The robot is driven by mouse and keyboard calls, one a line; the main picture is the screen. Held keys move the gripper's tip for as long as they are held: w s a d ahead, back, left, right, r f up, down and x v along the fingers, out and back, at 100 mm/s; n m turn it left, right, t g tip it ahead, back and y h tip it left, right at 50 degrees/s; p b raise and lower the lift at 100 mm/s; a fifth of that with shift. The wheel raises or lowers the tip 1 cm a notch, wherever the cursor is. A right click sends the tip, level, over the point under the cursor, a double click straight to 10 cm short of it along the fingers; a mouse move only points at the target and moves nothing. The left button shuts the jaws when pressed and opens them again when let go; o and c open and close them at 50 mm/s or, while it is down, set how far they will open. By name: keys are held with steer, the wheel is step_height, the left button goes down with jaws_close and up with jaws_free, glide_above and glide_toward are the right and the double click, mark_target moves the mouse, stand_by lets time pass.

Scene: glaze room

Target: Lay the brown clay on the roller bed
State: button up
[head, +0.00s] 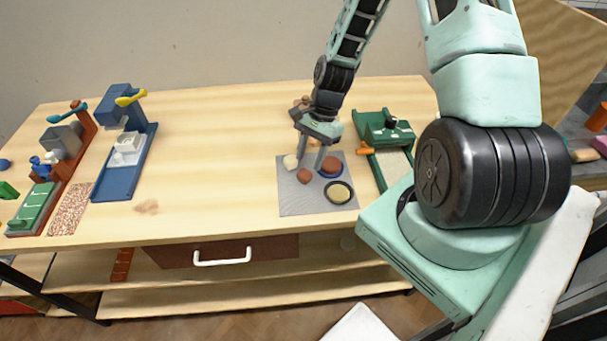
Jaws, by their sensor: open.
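My gripper (312,165) is open and points down over the grey mat (289,200) on the bench. A small reddish-brown clay lump (304,176) lies just below and in front of the fingertips, apparently not held. A cream lump (290,162) is left of the fingers. A brown round piece (331,166) sits on a blue dish to their right. A green machine (383,129) with an orange handle and a pale bed (393,166) stands right of the mat; it looks like the roller bed. My arm hides part of its right side.
A black-rimmed round dish (338,193) is at the mat's front right. A blue press (125,160) with a yellow lever and a brown stand (82,135) with a teal lever are at the left. A speckled tile (72,208) lies between them. The middle of the bench is clear.

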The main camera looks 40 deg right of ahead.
mark_target(303, 180)
steer(key=shift+p+x, duration=1.2)
steer(key=shift+x, duration=1.5)
steer(key=shift+w+d, duration=0.15)
steer(key=shift+w, duration=0.05)
steer(key=c, duration=0.9)
steer(key=shift+o, duration=0.2)
